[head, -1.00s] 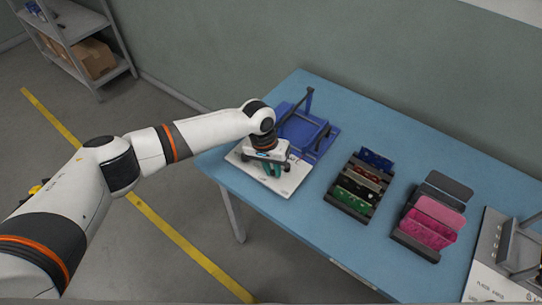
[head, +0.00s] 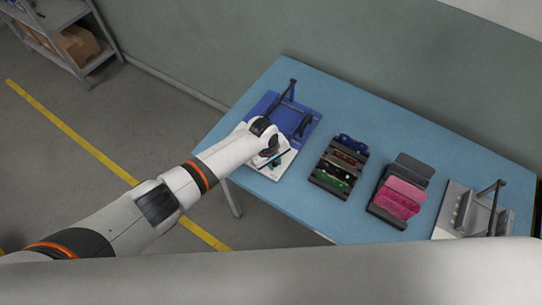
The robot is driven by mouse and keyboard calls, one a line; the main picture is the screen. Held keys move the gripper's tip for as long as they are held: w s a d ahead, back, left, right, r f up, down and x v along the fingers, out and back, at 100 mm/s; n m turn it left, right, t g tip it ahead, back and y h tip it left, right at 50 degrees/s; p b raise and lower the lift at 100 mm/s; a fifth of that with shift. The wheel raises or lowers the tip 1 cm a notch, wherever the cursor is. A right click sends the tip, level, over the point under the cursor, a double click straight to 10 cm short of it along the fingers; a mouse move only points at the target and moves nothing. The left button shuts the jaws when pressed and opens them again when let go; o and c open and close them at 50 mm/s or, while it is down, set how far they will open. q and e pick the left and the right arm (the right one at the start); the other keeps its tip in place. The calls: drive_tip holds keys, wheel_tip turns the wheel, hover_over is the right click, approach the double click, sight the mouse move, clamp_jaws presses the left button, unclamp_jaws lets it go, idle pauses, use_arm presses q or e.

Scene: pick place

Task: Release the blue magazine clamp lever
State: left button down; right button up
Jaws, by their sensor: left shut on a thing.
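The blue magazine (head: 263,105) stands at the far left of the table, with a white plate (head: 288,161) on its near side. Dark bars (head: 290,91) rise from it; I cannot tell which part is the clamp lever. My left gripper (head: 270,161) is low over the white plate, at the near side of the blue magazine. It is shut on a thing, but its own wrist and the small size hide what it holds. My right gripper is not in view.
On the blue table (head: 268,208) stand a dark rack with coloured pieces (head: 339,169), a rack with pink pieces (head: 402,190) and a grey fixture with dark bars (head: 474,212). A shelf (head: 50,28) is at the back left. The table's front strip is clear.

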use_arm(q)
drive_tip(key=shift+w+d+n+p, duration=0.15)
drive_tip(key=shift+n+p, duration=0.15)
drive_tip(key=shift+n, duration=0.3)
drive_tip(key=c, duration=1.3)
unclamp_jaws()
drive_tip(key=shift+r, duration=0.55)
wheel_tip(320, 180, up, 11)
drive_tip(key=s+a, duration=0.1)
drive_tip(key=a, duration=0.1)
drive_tip(key=shift+s, duration=0.2)
drive_tip(key=shift+f, duration=0.15)
